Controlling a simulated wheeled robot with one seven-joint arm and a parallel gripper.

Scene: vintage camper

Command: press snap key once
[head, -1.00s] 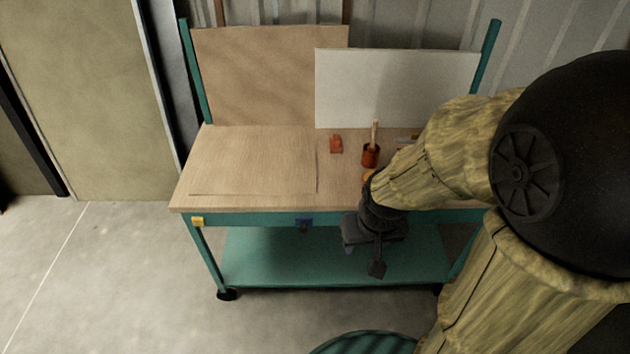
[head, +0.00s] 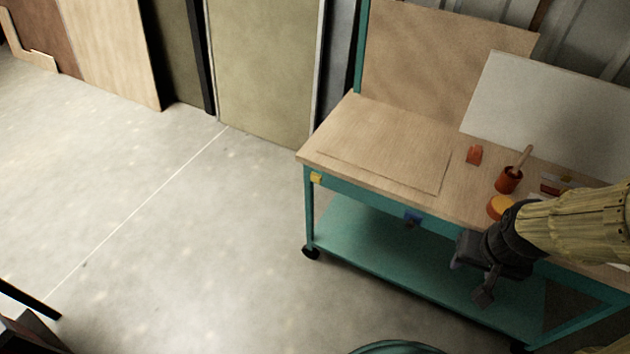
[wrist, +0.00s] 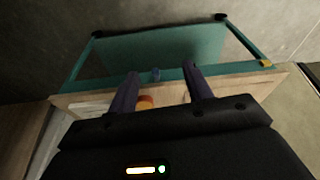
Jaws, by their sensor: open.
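I cannot tell for sure which part is the snap key. A small blue fitting (head: 412,217) with a darker lower part sits on the teal front rail of the workbench. A small yellow fitting (head: 316,177) sits near the rail's left end. My gripper (head: 478,278) is open and empty in front of the bench, right of the blue fitting and apart from it. In the wrist view, the blue fitting (wrist: 156,74) shows between the two fingertips, farther off, and the yellow fitting (wrist: 266,63) is at the right.
The bench top (head: 380,150) carries an orange block (head: 474,154), an orange pot (head: 508,180) with a wooden handle and a yellow-orange round thing (head: 500,206). A teal lower shelf (head: 370,250) lies below. The floor (head: 180,230) to the left is clear.

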